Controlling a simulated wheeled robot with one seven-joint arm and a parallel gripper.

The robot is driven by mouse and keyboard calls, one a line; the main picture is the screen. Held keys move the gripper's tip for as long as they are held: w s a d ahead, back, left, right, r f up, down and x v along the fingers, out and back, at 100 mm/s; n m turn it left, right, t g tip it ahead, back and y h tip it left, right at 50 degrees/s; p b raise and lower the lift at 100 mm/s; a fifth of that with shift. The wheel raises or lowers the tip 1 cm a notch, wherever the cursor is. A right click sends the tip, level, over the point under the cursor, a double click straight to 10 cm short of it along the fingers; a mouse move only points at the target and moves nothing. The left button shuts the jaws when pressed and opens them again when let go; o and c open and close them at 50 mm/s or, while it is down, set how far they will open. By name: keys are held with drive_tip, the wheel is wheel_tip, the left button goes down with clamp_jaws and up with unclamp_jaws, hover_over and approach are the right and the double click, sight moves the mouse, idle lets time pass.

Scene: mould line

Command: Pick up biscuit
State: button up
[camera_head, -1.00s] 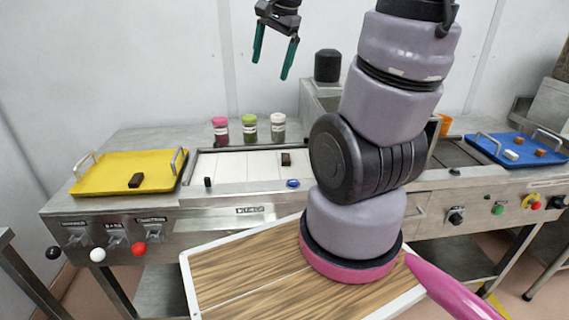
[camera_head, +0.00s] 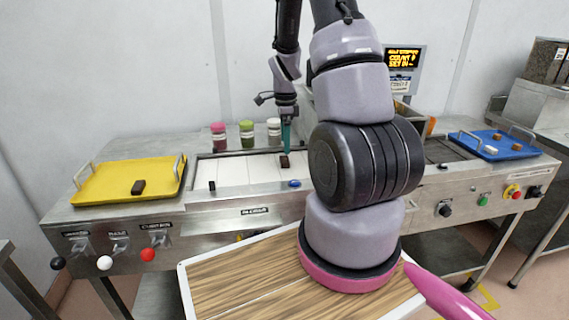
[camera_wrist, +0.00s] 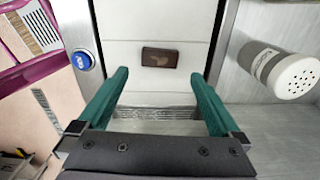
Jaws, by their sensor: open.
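The biscuit is a small dark brown block (camera_head: 284,162) on the white conveyor surface (camera_head: 235,172) in the middle of the machine. In the wrist view the biscuit (camera_wrist: 159,57) lies flat, wider than deep, beyond the fingertips and roughly centred between them. My gripper (camera_head: 286,150) points down over the biscuit in the head view. Its two teal fingers (camera_wrist: 160,80) are wide apart with nothing between them. Whether the fingertips are level with the biscuit cannot be told.
A yellow tray (camera_head: 105,186) with another dark brown block (camera_head: 138,187) stands left. A blue tray (camera_head: 520,150) with several small pieces is at right. Jars (camera_head: 246,135) line the conveyor's back edge; a white-capped shaker (camera_wrist: 290,75) is close right in the wrist view. A blue button (camera_head: 294,183) is in front.

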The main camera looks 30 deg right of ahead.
sight(283, 160)
drive_tip(key=shift+w+a+f, duration=0.1)
drive_tip(key=shift+a+f, duration=0.1)
drive_tip(key=shift+f, duration=1.35)
drive_tip(key=shift+w+a+f, duration=0.1)
drive_tip(key=shift+a+f, duration=0.05)
drive_tip(key=shift+f, duration=1.4)
drive_tip(key=c, duration=1.3)
